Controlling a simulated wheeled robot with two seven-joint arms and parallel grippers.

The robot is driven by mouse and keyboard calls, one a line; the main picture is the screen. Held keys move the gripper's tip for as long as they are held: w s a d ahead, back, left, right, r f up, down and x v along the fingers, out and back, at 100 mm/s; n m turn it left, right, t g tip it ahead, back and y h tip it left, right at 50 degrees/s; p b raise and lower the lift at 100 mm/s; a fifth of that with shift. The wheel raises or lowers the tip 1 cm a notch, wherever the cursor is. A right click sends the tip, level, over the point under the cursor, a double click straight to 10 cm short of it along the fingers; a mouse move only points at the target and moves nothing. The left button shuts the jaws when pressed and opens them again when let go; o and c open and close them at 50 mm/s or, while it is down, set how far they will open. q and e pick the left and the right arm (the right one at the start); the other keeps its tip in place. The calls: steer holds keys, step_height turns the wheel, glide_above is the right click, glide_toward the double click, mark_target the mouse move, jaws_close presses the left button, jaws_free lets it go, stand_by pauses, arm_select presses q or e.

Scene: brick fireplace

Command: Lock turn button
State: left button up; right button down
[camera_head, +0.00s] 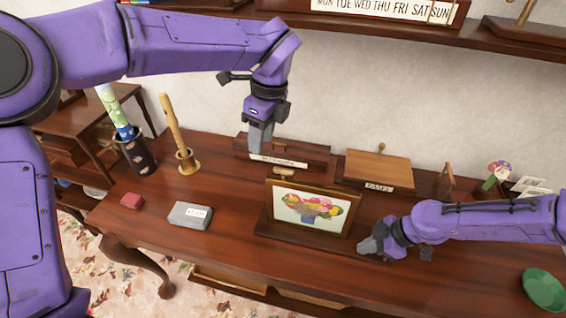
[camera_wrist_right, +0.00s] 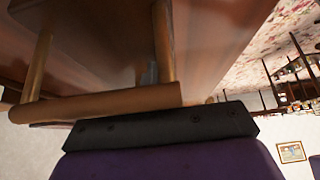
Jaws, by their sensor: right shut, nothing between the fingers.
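I cannot clearly pick out a turn button in these views. A framed colourful picture (camera_head: 312,210) stands on a dark wooden base on the desk, with a small brass-coloured piece (camera_head: 284,171) at its top edge. My left gripper (camera_head: 261,140) points down above a long wooden block with a paper label (camera_head: 278,161); whether its fingers are apart is unclear. My right gripper (camera_head: 372,246) is shut and empty, low beside the picture's right side. In the right wrist view a wooden bar on posts (camera_wrist_right: 100,103) crosses close to the camera, with a grey finger (camera_wrist_right: 148,75) partly hidden behind it.
A wooden box with a knob (camera_head: 378,168) stands behind the picture. A green bowl (camera_head: 544,290) sits at right. The desk front (camera_head: 330,275) is clear.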

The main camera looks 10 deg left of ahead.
arm_select(q)
step_height(320, 180, up, 5)
steer(key=n+h, duration=0.2)
glide_above(283, 169)
steer(key=shift+t, duration=0.3)
step_height(283, 169, down, 11)
steer(key=shift+f, duration=0.15)
steer(key=shift+c, duration=0.3)
jaws_close()
